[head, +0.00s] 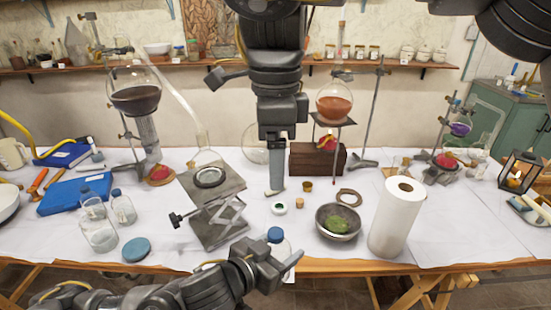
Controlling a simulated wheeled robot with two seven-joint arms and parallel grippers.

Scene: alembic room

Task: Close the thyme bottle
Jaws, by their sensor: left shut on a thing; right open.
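My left gripper (285,264) comes in low from the left at the table's front edge. It is shut on a mostly hidden clear bottle with a blue top (275,234); its contents and label cannot be read. My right gripper (277,186) hangs down from above over the middle of the table, open and seen edge-on, with nothing visible in it. A small white and green round piece (279,208) lies below it. A small brown cork-like piece (307,186) lies to its right. I cannot tell which piece belongs to the thyme bottle.
A lab jack (212,217) stands left of the grippers. A bowl with green matter (324,226) and a paper roll (397,220) stand right. An open jar (98,237), a blue round lid (136,249) and blue-capped bottles (123,208) are at the left. A wooden box (317,161) is behind.

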